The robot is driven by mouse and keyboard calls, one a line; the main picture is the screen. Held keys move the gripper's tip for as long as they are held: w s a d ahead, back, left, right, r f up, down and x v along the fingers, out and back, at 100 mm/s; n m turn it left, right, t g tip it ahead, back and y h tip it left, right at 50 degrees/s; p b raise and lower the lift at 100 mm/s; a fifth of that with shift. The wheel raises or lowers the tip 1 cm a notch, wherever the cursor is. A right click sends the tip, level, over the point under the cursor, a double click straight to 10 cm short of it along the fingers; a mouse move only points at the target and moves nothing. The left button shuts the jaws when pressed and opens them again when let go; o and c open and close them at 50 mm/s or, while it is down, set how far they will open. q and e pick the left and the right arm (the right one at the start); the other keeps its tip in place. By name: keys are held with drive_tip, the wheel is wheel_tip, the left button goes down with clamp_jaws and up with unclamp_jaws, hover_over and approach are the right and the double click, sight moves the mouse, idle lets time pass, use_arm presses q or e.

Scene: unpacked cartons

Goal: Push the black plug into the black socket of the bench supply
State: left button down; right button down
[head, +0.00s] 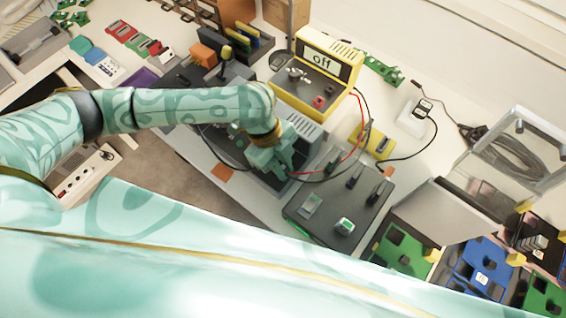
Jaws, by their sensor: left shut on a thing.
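The yellow bench supply (346,66) stands at the back of the bench, its display reading "off". Its front panel has a metal knob and a red socket or plug (318,101); I cannot make out the black socket. My left gripper (268,160) is in front of the supply, lower in the picture and apart from it, pointing down over a dark grey device. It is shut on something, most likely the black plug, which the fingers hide. A red lead and a black lead curve from the supply's right side down toward the gripper. My right gripper is not in view.
A dark grey box (338,205) with levers and a lit switch stands right of the gripper. A white power adapter (414,117) and coiled cable (505,150) lie further right. An orange block (203,55) and card rack stand at left. Green and blue boards lie at lower right.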

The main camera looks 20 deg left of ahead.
use_arm(q)
drive_tip(key=shift+r+p, duration=0.1)
drive_tip(key=shift+p, duration=0.3)
idle(0.3)
drive_tip(key=shift+f, duration=0.4)
idle(0.5)
drive_tip(key=c, duration=1.3)
unclamp_jaws()
drive_tip(key=p+v, duration=0.4)
drive_tip(key=v, duration=1.2)
drive_tip(key=shift+r+p, duration=0.15)
drive_tip(key=shift+p, duration=0.15)
